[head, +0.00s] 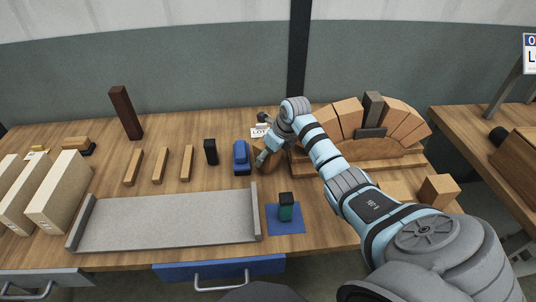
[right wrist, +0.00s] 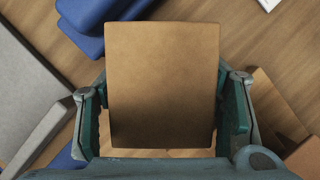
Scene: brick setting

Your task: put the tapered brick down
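The tapered brick (right wrist: 162,85) is tan and fills the middle of the right wrist view, wider at its near end's opposite edge. My right gripper (right wrist: 163,112) has a green finger pad along each side of it and appears shut on it. In the head view my right gripper (head: 264,157) is low over the table at the left end of the arch, with the brick partly hidden by the fingers. I cannot tell whether the brick touches the table. My left gripper is not in view.
The arch (head: 375,120) of several tan bricks with dark ones stands on a wooden form. A blue object (head: 241,157) and a black block (head: 210,151) stand left of the gripper. A grey tray (head: 165,222) and a blue mat (head: 285,226) lie in front.

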